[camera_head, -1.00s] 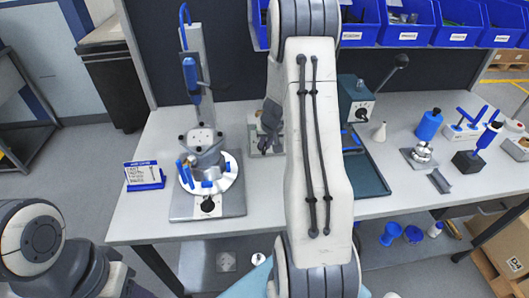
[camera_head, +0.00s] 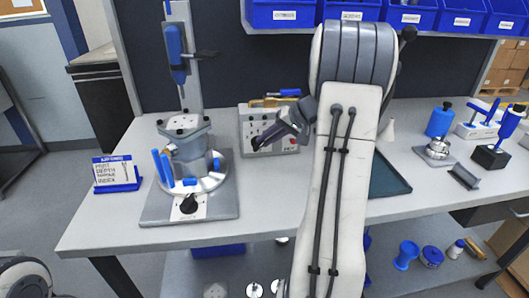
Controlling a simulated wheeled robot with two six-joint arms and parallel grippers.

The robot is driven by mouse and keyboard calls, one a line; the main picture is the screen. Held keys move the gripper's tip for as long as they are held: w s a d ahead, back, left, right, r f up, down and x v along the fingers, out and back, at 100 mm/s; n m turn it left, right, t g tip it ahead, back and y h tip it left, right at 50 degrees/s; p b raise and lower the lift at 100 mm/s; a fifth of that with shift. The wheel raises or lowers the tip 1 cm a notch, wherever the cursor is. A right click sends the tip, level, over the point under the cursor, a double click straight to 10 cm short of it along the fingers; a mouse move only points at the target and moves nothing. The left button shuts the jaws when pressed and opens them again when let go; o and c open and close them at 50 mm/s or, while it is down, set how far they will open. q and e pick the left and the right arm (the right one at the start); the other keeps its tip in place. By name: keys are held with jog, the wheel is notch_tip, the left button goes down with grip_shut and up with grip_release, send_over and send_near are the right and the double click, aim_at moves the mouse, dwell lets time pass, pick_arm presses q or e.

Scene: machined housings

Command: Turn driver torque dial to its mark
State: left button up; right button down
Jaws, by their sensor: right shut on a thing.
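A grey control box (camera_head: 288,133) with small knobs and markings on its front stands at the back middle of the bench. My right gripper (camera_head: 257,144) reaches in from the right and is shut at the left part of that front panel. It appears to grip the torque dial there; the jaws hide the dial, and its mark cannot be made out. The blue driver (camera_head: 176,56) hangs upright on a stand to the left, above a grey machined housing (camera_head: 184,136). My left gripper is out of view.
The housing sits on a round white fixture with blue clamps and a black knob (camera_head: 188,204). A small blue-framed sign (camera_head: 117,174) stands left of it. My right arm covers the bench's middle right; a green tray (camera_head: 388,178) shows behind it. Blue bins (camera_head: 410,18) line the back.

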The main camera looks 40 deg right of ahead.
jog(key=shift+s+d+f+m+t+y+b, duration=0.1)
jog(key=shift+d+f+m+t+y+b, duration=0.15)
jog(key=shift+t+y+b, duration=0.6)
jog(key=shift+s+d+f+m+t+y+b, duration=0.15)
jog(key=shift+f+t+y+b, duration=0.3)
jog(key=shift+b, duration=0.65)
jog(key=shift+r, duration=0.2)
jog(key=c, duration=0.9)
grip_release()
jog(key=shift+w, duration=0.1)
jog(key=shift+o, duration=0.2)
jog(key=v, duration=1)
jog(key=shift+p, duration=0.4)
jog(key=shift+d+r, duration=0.1)
